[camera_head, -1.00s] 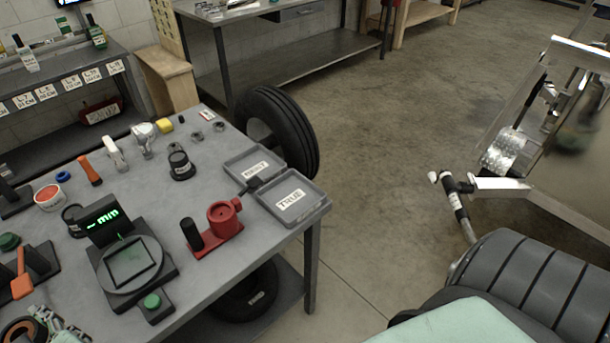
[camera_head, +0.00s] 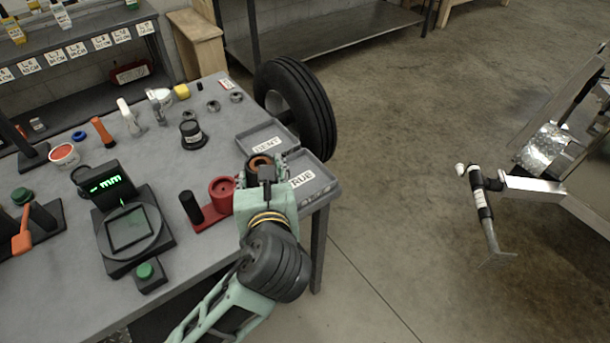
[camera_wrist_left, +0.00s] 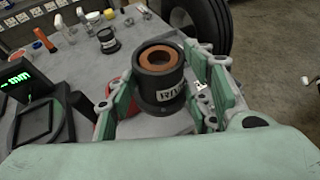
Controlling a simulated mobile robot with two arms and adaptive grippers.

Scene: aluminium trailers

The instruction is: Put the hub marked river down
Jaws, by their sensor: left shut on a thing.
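The hub marked river (camera_wrist_left: 150,84) is a black flanged cylinder with a copper-coloured ring in its top; its white label reads "RIV…", the rest cut off. It stands upright between the fingers of my left gripper (camera_wrist_left: 163,98), which is shut on it. In the head view the left gripper (camera_head: 268,172) is by the two grey trays at the table's right corner, with the hub (camera_head: 260,161) largely hidden by it. Whether the hub touches a tray cannot be told. My right gripper is not in view.
One tray is labelled BENT (camera_head: 267,143), the other TRUE (camera_head: 318,183), its label partly covered. A red fixture (camera_head: 218,194) stands close left of the gripper. A gauge (camera_head: 130,228) with a green display and another black hub (camera_head: 191,133) are farther left. A tyre (camera_head: 312,105) stands behind the trays.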

